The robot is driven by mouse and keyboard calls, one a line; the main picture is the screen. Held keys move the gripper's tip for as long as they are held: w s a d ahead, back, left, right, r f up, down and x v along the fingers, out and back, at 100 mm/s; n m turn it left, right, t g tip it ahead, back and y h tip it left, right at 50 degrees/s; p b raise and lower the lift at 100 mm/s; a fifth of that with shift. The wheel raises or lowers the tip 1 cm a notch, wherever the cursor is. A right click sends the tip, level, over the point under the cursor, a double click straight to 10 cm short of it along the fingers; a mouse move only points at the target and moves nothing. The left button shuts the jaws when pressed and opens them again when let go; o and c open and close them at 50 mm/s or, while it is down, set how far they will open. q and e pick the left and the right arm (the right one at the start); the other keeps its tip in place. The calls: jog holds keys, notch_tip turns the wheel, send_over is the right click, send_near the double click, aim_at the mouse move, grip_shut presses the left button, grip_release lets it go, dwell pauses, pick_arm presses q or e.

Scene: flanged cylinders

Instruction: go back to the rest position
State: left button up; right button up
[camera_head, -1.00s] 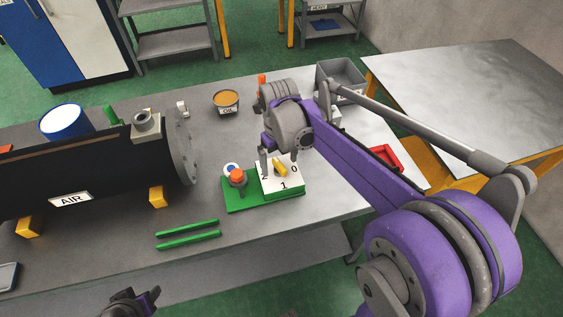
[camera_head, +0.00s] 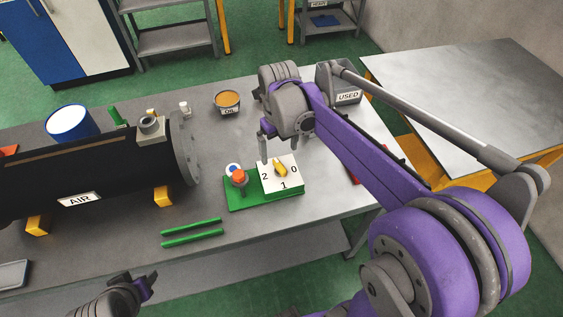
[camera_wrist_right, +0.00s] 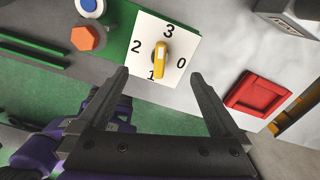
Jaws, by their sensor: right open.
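My right gripper (camera_head: 270,145) hangs from the purple arm just above the back left of the white dial plate (camera_head: 290,173). In the right wrist view its two fingers (camera_wrist_right: 160,85) are spread wide, with nothing between the tips. The yellow knob (camera_head: 280,169) on the plate shows in the wrist view (camera_wrist_right: 160,60), standing clear of both fingers, in line with the 1 and the 3. My left gripper (camera_head: 135,290) is at the bottom left of the head view, beyond the table's front edge; its fingers are too unclear to judge.
A green base (camera_head: 236,201) bears the plate, an orange button (camera_head: 239,177) and a blue-white button. A black AIR cylinder (camera_head: 90,180) lies left on yellow blocks. Two green bars (camera_head: 192,233) lie in front. An oil bowl (camera_head: 227,101) and USED bin (camera_head: 348,96) stand behind.

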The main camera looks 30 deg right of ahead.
jog(key=shift+s, duration=0.1)
jog(key=shift+s+a+n, duration=0.15)
jog(key=shift+n, duration=0.45)
jog(key=s+a+f+n+t, duration=0.2)
jog(key=s+n, duration=0.4)
jog(key=n, duration=1.1)
jog(key=s+a+f+n+t, duration=0.2)
jog(key=s+n, duration=0.5)
jog(key=n, duration=1)
jog(key=shift+a+f+t, duration=0.3)
jog(key=shift+a+t, duration=0.6)
jog(key=shift+a, duration=0.35)
